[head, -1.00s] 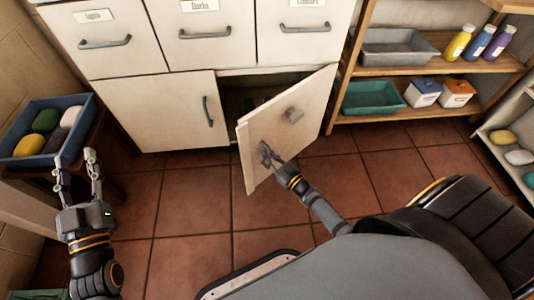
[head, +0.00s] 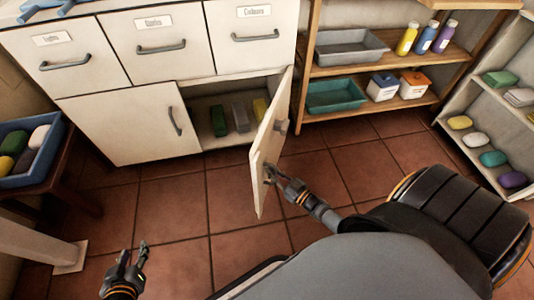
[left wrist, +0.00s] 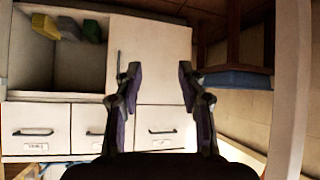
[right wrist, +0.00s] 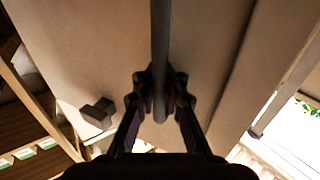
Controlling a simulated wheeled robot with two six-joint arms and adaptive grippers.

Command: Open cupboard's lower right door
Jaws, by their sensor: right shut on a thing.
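The white cupboard (head: 120,85) has three drawers above two lower doors. Its lower right door (head: 266,150) stands wide open, swung out toward me, and the compartment (head: 205,95) behind it shows. My right gripper (head: 271,176) is at the door's outer side near its free edge. In the right wrist view its fingers (right wrist: 161,85) are closed around the grey bar handle (right wrist: 160,40). My left gripper (head: 134,254) is low over the floor, away from the cupboard. In the left wrist view its fingers (left wrist: 159,75) are apart with nothing between them.
Green, grey and yellow blocks stand inside the compartment. The lower left door (head: 130,120) is closed. A wooden shelf (head: 370,75) with trays, bottles and jars stands to the right. A blue tray (head: 45,160) of soaps is at left. The tiled floor before the cupboard is clear.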

